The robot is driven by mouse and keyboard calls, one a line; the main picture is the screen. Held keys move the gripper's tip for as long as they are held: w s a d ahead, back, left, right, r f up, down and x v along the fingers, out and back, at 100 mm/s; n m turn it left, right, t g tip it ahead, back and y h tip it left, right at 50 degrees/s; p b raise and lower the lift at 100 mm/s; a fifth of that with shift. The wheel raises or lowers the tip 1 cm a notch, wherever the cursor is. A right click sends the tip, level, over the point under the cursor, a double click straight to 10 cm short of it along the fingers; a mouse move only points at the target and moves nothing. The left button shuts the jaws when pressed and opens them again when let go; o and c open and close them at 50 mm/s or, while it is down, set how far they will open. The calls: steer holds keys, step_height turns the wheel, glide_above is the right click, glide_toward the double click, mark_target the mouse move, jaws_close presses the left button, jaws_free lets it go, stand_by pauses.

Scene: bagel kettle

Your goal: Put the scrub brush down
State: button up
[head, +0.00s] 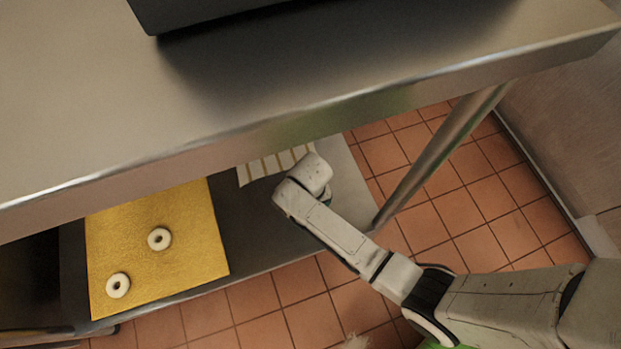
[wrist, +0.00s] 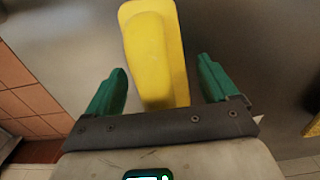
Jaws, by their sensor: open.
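The yellow scrub brush (wrist: 155,50) shows in the wrist view as a long rounded yellow body over the grey metal surface. Whether it rests fully on that surface is hard to tell. My gripper (wrist: 163,78) is open, with one green finger on each side of the brush and a visible gap on both sides. The brush's near end passes behind the gripper's dark front bar. In the head view my arm reaches to the lower shelf (head: 268,243), and its wrist hides the jaws and the brush.
A steel tabletop (head: 200,90) overhangs the shelf, with a dark box (head: 190,12) on it. A yellow board (head: 195,265) with two bagels (head: 159,239) (head: 118,285) lies left on the shelf. A striped cloth (head: 262,167) lies behind my wrist. A table leg (head: 440,155) stands to the right.

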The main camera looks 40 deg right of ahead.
steer(key=shift+r, duration=0.15)
step_height(320, 180, up, 12)
steer(key=p, duration=0.6)
stand_by(0.4)
